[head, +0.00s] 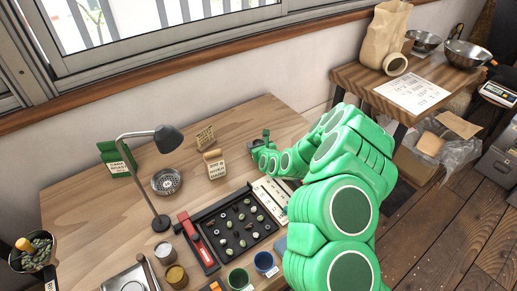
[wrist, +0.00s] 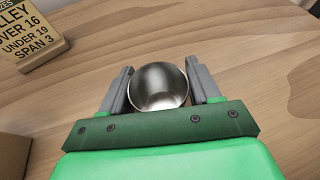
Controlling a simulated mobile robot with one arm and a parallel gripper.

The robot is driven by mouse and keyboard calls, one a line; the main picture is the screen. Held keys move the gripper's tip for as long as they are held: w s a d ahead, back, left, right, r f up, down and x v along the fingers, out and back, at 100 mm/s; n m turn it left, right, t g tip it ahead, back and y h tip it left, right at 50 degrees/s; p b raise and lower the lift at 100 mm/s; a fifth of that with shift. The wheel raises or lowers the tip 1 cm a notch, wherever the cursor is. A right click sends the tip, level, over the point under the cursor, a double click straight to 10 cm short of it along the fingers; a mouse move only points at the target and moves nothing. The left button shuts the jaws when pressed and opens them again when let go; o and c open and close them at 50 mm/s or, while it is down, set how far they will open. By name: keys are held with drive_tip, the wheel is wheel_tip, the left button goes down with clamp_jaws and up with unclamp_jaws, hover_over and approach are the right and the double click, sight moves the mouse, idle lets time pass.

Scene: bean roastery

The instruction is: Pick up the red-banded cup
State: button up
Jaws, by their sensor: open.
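My gripper (wrist: 160,92) is open in the wrist view, its two grey fingers on either side of a round steel cup (wrist: 160,86). I look into the cup's shiny, empty-looking inside; its outer wall and any red band are hidden. I cannot tell whether the fingers touch it. In the head view my gripper (head: 266,134) is over the table's right rear part, and the cup there is too small or hidden to make out. No red-banded cup is clearly visible.
A sign block (wrist: 28,35) stands left of the gripper in the wrist view. On the table stand a lamp (head: 168,138), a black bean tray (head: 237,225), a green cup (head: 237,279) and a blue cup (head: 264,262). Bare wood (wrist: 240,50) lies behind and right of the steel cup.

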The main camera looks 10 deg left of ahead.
drive_tip(key=shift+w+a+f, duration=0.15)
drive_tip(key=shift+w+f, duration=0.05)
drive_tip(key=shift+c, duration=0.4)
drive_tip(key=c, duration=0.6)
drive_tip(key=shift+r, duration=0.15)
